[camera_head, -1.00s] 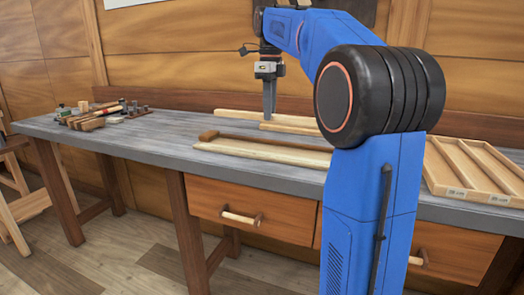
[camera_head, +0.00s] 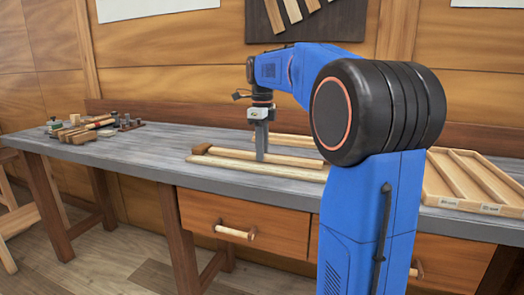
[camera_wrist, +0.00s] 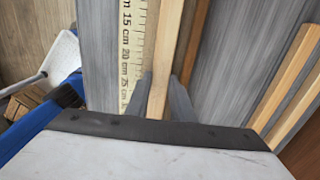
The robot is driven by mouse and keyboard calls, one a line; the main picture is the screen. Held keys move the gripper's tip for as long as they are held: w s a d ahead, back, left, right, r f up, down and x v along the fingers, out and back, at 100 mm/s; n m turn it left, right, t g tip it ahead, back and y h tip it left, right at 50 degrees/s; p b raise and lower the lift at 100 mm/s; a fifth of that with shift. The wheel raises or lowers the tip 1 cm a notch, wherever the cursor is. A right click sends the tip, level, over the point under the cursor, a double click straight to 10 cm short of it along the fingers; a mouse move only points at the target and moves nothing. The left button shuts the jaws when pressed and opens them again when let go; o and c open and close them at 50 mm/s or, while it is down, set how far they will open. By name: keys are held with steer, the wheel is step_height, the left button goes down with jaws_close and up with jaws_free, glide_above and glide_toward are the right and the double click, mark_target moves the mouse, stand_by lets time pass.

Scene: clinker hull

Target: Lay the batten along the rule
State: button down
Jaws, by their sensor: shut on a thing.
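The batten (camera_wrist: 166,45), a pale wooden strip, is between the fingers of my gripper (camera_wrist: 160,95) in the wrist view. My gripper (camera_head: 261,158) is shut on it and points down over the bench. The rule (camera_wrist: 126,50), cream with centimetre marks, runs nearly parallel on the batten's left. A brown strip (camera_wrist: 193,40) runs along its right. In the head view the rule (camera_head: 240,170) lies nearest the bench front, with the batten (camera_head: 290,160) just behind it and the brown strip's end (camera_head: 201,149) at left. I cannot tell whether the batten touches the bench.
More pale strips (camera_wrist: 292,85) lie to the right in the wrist view. A compartmented wooden tray (camera_head: 436,190) stands at the bench's right. Several tools and blocks (camera_head: 85,132) sit at the far left. The bench top (camera_head: 150,155) between is clear.

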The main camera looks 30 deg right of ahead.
steer(key=shift+f, duration=0.1)
steer(key=c, duration=1.8)
jaws_free()
step_height(320, 180, up, 12)
steer(key=s+a+f+n+t, duration=0.1)
steer(key=s+a+f+n, duration=0.45)
steer(key=s+n, duration=0.2)
steer(key=s+a+f+n+t, duration=0.1)
steer(key=s+a+f+n, duration=0.45)
steer(key=s+n, duration=0.2)
steer(key=s+a+f+n+t, duration=0.1)
steer(key=s+f+n, duration=0.3)
steer(key=s+f, duration=0.1)
steer(key=s+a+f+n+t, duration=0.1)
steer(key=s+a+f+n, duration=0.1)
steer(key=s+f+n, duration=0.3)
steer(key=s+a+f+n, duration=0.1)
steer(key=s+f+n, duration=0.3)
steer(key=f, duration=0.6)
steer(key=shift+s+a+f+t, duration=0.1)
steer(key=shift+s+a+t, duration=0.3)
steer(key=shift+s, duration=0.2)
